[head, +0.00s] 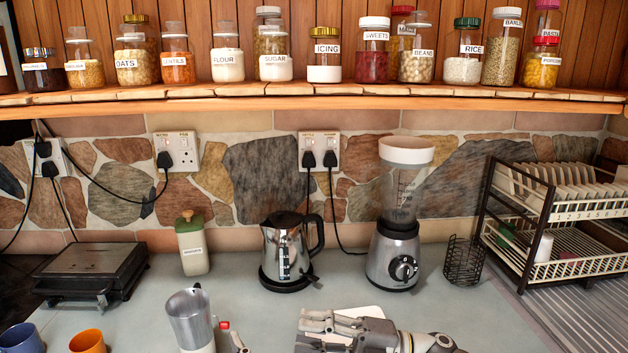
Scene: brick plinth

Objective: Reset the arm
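My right gripper (318,333) is at the bottom centre of the head view, its arm coming in from the lower right. Its grey fingers point left, low over the counter, and a flat white thing (362,312) shows just behind it. The lower side of the gripper is cut off by the frame edge, so whether it is open or shut is unclear. I see nothing held in it. I cannot make out my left gripper. A small grey jointed part with a red bit shows at the bottom edge beside a metal cup-like vessel (192,318); I cannot tell what it is.
A kettle (284,255), a blender (395,250), a wire holder (463,262) and a dish rack (560,265) stand behind the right gripper. A green-lidded canister (192,248), a black grill (92,270), and blue (22,338) and orange (87,342) cups are left. Jars line the shelf (300,103).

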